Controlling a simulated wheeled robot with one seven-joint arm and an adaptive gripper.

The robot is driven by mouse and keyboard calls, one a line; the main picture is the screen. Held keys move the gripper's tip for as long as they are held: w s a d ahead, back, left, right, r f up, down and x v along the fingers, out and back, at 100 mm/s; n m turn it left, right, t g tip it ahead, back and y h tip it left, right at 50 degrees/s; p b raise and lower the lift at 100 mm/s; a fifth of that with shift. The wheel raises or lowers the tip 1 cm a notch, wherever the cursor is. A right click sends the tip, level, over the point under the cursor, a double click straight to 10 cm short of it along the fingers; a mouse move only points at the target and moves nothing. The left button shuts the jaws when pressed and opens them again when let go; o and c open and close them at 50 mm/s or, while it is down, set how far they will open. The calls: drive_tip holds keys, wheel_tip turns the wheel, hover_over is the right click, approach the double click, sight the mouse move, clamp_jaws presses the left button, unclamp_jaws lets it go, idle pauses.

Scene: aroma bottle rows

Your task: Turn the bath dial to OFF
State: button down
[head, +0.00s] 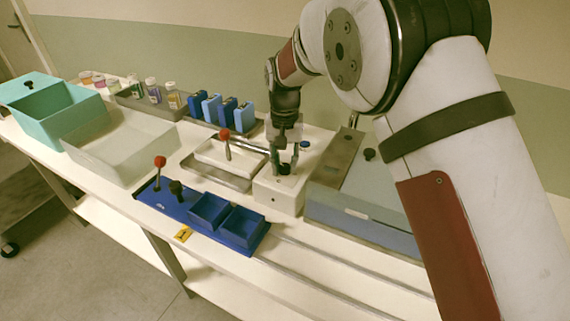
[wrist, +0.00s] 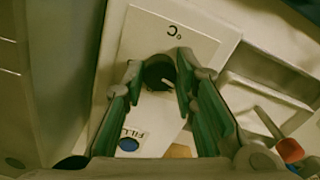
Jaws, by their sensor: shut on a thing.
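The bath dial (wrist: 158,75) is a round black knob on a white control box (head: 278,191). In the wrist view it sits between my gripper's green-padded fingers (wrist: 157,72), with a pale pointer mark on its right side. My gripper (head: 284,160) points down over the box and is shut on the dial. In the head view the dial (head: 284,169) is partly hidden by the fingers. No OFF mark can be read.
A blue button (wrist: 129,144) marked FILL lies beside the dial. A red-knobbed lever (head: 225,134) stands left of my gripper by the bath. Bottles and blue packs (head: 222,108) stand behind. A blue tray (head: 205,215) is in front, and a grey-lidded box (head: 352,205) stands right.

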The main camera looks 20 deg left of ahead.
sight(285, 166)
drive_tip(key=shift+n, duration=0.4)
drive_tip(key=c, duration=1.3)
unclamp_jaws()
wheel_tip(285, 166, up, 12)
